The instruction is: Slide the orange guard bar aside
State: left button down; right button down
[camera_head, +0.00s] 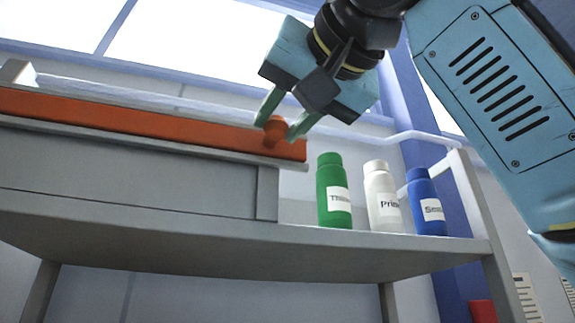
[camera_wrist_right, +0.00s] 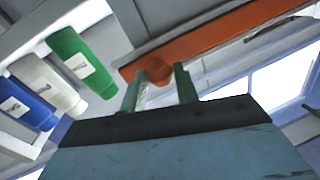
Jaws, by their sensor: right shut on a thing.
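The orange guard bar (camera_head: 130,124) lies lengthwise along a grey ledge on the left of the shelf. Its right end carries a round orange knob (camera_head: 275,131). My right gripper (camera_head: 279,129) is at that knob, with one green finger on each side of it, and is shut on it. In the right wrist view the knob (camera_wrist_right: 158,70) sits between the fingertips (camera_wrist_right: 160,85), and the bar (camera_wrist_right: 225,36) runs off to the upper right. My left gripper is in neither view.
A green bottle (camera_head: 331,175), a white bottle (camera_head: 380,185) and a blue bottle (camera_head: 425,200) stand on the grey shelf (camera_head: 400,245), just right of the bar's end. A white side frame (camera_head: 461,185) closes the shelf's right edge. A blue post (camera_head: 400,110) rises behind.

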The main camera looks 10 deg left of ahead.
jog(key=c, duration=1.3)
grip_release()
jog(key=shift+s+a, duration=0.1)
jog(key=shift+a, duration=0.05)
jog(key=shift+c, duration=0.2)
jog(key=shift+o, duration=1.4)
jog(key=shift+a, duration=0.15)
jog(key=shift+s+d, duration=0.1)
jog(key=shift+d, duration=0.15)
jog(key=b+v, duration=0.4)
jog(key=v, duration=0.9)
